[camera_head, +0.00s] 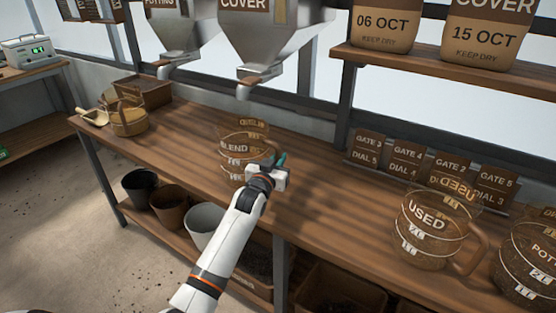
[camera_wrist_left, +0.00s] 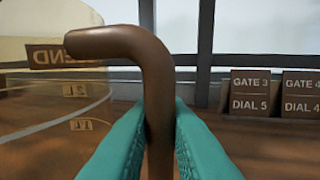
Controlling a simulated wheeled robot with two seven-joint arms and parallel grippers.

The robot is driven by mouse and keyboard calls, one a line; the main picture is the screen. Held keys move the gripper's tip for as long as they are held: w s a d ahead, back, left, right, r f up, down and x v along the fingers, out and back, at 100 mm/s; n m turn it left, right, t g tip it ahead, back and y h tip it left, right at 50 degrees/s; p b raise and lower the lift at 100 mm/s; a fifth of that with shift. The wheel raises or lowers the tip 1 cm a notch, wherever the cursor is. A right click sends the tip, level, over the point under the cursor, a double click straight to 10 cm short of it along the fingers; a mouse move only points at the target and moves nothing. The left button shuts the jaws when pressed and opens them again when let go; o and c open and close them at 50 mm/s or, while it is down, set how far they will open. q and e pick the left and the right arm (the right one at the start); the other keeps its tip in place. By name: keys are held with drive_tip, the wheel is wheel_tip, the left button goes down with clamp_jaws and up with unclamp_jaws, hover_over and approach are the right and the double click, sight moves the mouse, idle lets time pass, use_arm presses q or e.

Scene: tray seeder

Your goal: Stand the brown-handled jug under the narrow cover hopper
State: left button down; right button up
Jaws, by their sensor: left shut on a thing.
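A clear jug labelled BLEND (camera_head: 232,158) with a brown handle is at the middle of the bench. My left gripper (camera_head: 278,165) is shut on the handle, on the jug's right side. In the left wrist view the brown handle (camera_wrist_left: 158,95) runs between the two teal fingers, and the clear jug wall (camera_wrist_left: 50,110) shows at left. The hopper labelled COVER (camera_head: 268,38) hangs above and slightly behind the jug, its spout above the jug's rim. I cannot tell whether the jug's base touches the bench. My right gripper is not in view.
A hopper labelled POTTING (camera_head: 182,28) hangs to the left. A yellowish jug (camera_head: 128,122) and a scoop (camera_head: 92,116) stand at the bench's left end. A USED jug (camera_head: 425,245), another jug (camera_head: 530,265) and gate cards (camera_head: 405,158) are at right. The bench (camera_head: 330,215) between is clear.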

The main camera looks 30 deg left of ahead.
use_arm(q)
drive_tip(key=c, duration=1.4)
unclamp_jaws()
drive_tip(key=shift+f, duration=0.1)
drive_tip(key=shift+r, duration=0.2)
drive_tip(key=shift+s+f, duration=0.15)
drive_tip(key=shift+s, duration=0.15)
drive_tip(key=s+d, duration=0.1)
drive_tip(key=s, duration=1)
drive_tip(key=shift+s+d, duration=0.2)
